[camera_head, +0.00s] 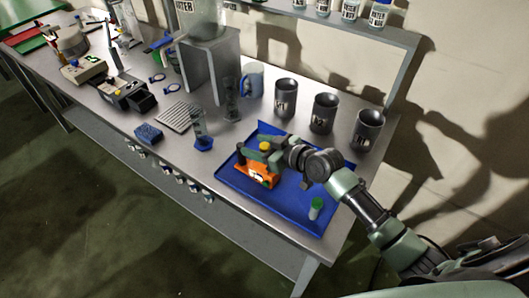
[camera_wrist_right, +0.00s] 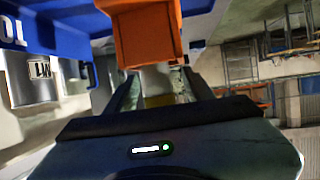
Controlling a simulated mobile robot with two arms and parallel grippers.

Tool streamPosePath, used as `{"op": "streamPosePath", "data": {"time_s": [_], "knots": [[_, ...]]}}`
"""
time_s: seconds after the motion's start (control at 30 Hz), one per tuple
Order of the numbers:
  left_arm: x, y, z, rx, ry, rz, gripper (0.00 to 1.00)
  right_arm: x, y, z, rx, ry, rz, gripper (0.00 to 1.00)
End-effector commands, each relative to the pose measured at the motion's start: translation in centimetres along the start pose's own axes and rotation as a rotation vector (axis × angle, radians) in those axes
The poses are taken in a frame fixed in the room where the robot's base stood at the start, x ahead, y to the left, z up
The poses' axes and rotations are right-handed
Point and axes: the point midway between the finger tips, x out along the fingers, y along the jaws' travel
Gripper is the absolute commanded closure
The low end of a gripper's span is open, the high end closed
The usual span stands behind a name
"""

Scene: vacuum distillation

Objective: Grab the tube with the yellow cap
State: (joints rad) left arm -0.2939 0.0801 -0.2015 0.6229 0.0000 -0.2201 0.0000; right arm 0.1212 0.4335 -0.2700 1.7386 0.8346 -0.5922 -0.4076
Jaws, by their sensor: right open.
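The yellow cap (camera_head: 265,147) of the tube shows at the orange rack on the blue tray, and the tube's body is hidden. My right gripper (camera_head: 264,153) reaches in from the right, with one finger on either side of the yellow cap. In the right wrist view the fingers (camera_wrist_right: 160,85) are apart, and a yellow patch (camera_wrist_right: 182,98) shows between them. The orange rack (camera_head: 258,176) lies just in front of the fingertips; it also shows in the wrist view (camera_wrist_right: 148,35). Contact with the cap cannot be told. My left gripper is out of view.
The blue tray (camera_head: 237,184) also holds a green-capped tube (camera_head: 316,208) at its front right. Dark mugs (camera_head: 323,113) stand behind the tray. A glass cylinder with a blue base (camera_head: 203,142) stands to its left. A shelf with bottles is above.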

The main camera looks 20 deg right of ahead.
Motion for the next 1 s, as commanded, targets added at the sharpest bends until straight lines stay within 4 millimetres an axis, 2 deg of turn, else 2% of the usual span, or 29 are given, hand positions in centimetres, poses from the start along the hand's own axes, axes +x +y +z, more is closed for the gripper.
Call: {"op": "streamPosePath", "data": {"time_s": [0.13,0.17,0.33,0.73,0.87,1.0], "knots": [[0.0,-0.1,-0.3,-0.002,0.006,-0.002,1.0,0.0,0.0,0.0,0.0,0.0,0.0,0.48],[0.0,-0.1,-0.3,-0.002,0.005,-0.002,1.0,0.0,0.0,0.0,0.0,0.0,0.0,0.53],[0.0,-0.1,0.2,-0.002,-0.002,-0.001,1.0,0.0,0.0,0.0,0.0,0.0,0.0,1.0],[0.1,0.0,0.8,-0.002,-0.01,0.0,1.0,-0.2,0.0,-0.4,-0.002,0.001,0.0,1.0],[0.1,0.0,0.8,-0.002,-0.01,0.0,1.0,-0.6,0.1,-1.5,-0.003,0.004,0.0,1.0],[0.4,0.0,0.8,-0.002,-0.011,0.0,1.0,-1.4,0.1,-3.6,-0.004,0.005,0.001,1.0]]}}
